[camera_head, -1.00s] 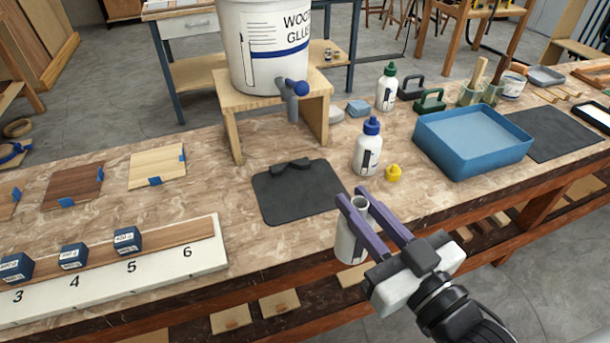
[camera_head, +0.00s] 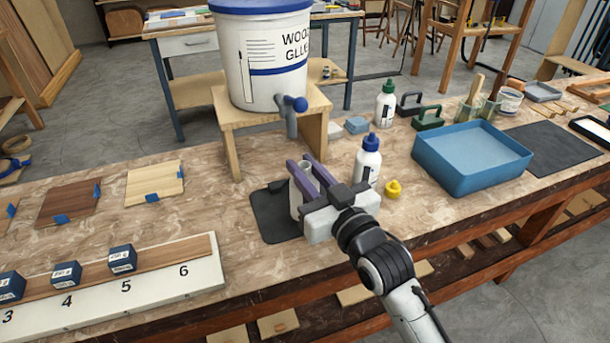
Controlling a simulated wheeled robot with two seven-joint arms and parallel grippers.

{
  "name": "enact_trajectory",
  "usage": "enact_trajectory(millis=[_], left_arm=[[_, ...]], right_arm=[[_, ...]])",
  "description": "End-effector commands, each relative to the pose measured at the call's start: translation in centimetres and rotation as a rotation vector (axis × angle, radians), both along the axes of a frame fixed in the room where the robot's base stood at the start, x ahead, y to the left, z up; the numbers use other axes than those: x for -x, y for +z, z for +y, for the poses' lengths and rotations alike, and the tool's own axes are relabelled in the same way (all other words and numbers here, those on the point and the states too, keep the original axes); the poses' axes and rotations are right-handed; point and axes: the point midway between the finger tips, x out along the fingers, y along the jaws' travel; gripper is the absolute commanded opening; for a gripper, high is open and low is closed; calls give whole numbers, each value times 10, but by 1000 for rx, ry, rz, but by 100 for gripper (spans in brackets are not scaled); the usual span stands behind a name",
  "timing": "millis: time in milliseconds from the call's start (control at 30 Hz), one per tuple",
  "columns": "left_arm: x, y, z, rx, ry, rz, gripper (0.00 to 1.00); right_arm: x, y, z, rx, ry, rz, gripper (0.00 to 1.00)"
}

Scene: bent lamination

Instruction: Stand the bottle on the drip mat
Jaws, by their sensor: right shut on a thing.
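The bottle (camera_head: 296,203) is white, without a cap and roughly upright between the purple fingers of my right gripper (camera_head: 301,164). My right gripper is shut on it, coming from the front right, and hides much of it. The drip mat (camera_head: 266,216) is a dark mat on the bench, in front of the wooden stand. The bottle appears over the mat's right part. I cannot tell whether its base touches the mat. My left gripper is out of view.
A glue bucket (camera_head: 262,65) with a blue-handled tap (camera_head: 291,110) stands on a wooden stand (camera_head: 233,143) behind the mat. A blue-capped bottle (camera_head: 368,160) and a yellow cap (camera_head: 393,188) are close right of my gripper. A blue tray (camera_head: 455,181) sits farther right.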

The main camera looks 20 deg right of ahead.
Motion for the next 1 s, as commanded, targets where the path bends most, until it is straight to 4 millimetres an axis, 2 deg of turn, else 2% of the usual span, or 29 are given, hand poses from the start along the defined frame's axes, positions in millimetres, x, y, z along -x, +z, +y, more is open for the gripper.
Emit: enact_trajectory(millis=[33,133,500,533,633,1000], left_arm=[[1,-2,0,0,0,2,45],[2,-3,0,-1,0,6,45],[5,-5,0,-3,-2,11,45],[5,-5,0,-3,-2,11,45],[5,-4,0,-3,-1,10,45],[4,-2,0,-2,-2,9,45]], right_arm=[[0,-9,0,0,0,1,0],[1,-16,0,0,0,-1,0],[1,-20,-1,0,0,-3,0],[1,-21,-1,1,-1,-1,21],[1,-20,-1,1,0,-1,38],[1,-16,-1,1,-1,-1,38]])
